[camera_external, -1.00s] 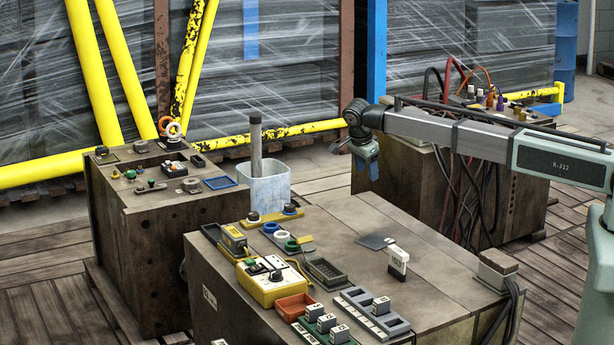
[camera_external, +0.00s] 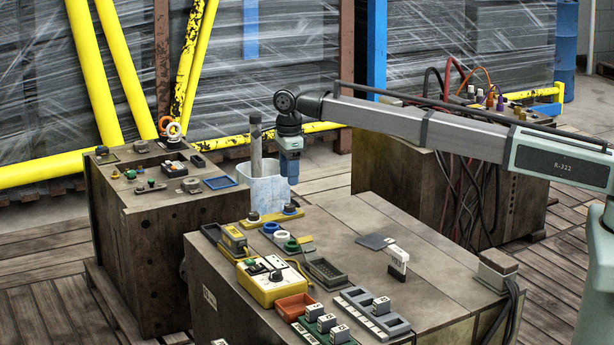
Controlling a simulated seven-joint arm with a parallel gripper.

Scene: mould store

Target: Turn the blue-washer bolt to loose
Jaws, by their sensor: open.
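A yellow strip (camera_external: 272,216) lies at the far left edge of the near bench and carries two dark bolts. The right bolt (camera_external: 290,208) seems to have a blue washer under its head; it is small and its turned position cannot be read. The left bolt (camera_external: 253,216) stands at the strip's other end. My gripper (camera_external: 293,182) points down above the right bolt, apart from it. It is open and empty, though its finger gap hardly shows from this side.
A pale blue bin (camera_external: 268,188) with a grey post (camera_external: 256,145) stands just behind the strip. Blue, white and green rings (camera_external: 281,236) lie in front, near a yellow switch box (camera_external: 271,283).

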